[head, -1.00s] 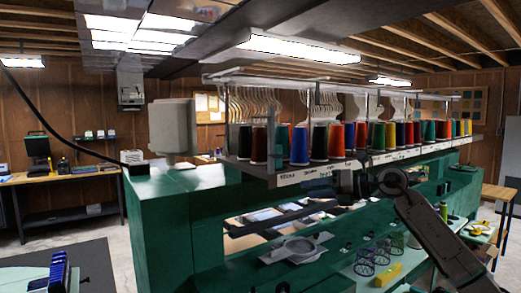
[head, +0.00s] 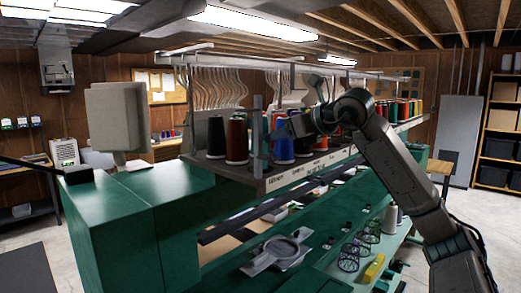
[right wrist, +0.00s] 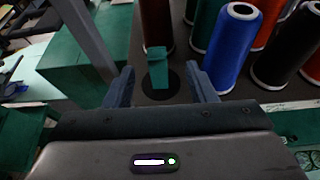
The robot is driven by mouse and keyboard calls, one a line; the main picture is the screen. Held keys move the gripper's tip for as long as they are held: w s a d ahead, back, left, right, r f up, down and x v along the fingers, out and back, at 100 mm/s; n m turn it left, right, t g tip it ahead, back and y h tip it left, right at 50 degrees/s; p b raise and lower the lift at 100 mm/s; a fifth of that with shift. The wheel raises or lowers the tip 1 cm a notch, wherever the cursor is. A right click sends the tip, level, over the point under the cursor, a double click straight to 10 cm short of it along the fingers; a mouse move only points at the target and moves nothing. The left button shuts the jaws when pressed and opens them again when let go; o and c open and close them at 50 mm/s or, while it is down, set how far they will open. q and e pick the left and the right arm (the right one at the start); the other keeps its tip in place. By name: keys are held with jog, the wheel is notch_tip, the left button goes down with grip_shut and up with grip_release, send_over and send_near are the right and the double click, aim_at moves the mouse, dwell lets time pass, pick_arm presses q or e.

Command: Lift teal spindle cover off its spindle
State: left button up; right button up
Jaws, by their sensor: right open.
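The teal spindle cover (right wrist: 157,68) stands upright on a round black base on the rack shelf in the right wrist view. My right gripper (right wrist: 162,87) is open, with one finger to the left of the cover and one to the right. Gaps show on both sides, and nothing is held. In the head view my right gripper (head: 281,132) is at the front of the thread rack, among the cones. The cover is hard to make out there. My left gripper is not in view.
A blue cone (right wrist: 232,45) stands close to the right finger, with a black cone (right wrist: 292,50) beyond it. A dark red cone (right wrist: 157,22) stands behind the cover. A grey rack post (right wrist: 88,35) rises to the left. The green machine body (head: 130,215) lies below.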

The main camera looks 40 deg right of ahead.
jog(key=p+x, duration=0.2)
jog(key=x, duration=0.1)
jog(key=p+x, duration=0.1)
jog(key=x, duration=0.1)
jog(key=shift+a, duration=0.3)
jog(key=shift+w+f, duration=0.4)
jog(key=shift+w, duration=0.15)
jog(key=shift+s, duration=0.1)
jog(key=c, duration=1)
jog(key=shift+c, duration=0.2)
jog(key=shift+r, duration=0.2)
jog(key=shift+r, duration=0.55)
notch_tip(320, 180, up, 17)
jog(key=p, duration=0.3)
jog(key=shift+f, duration=0.2)
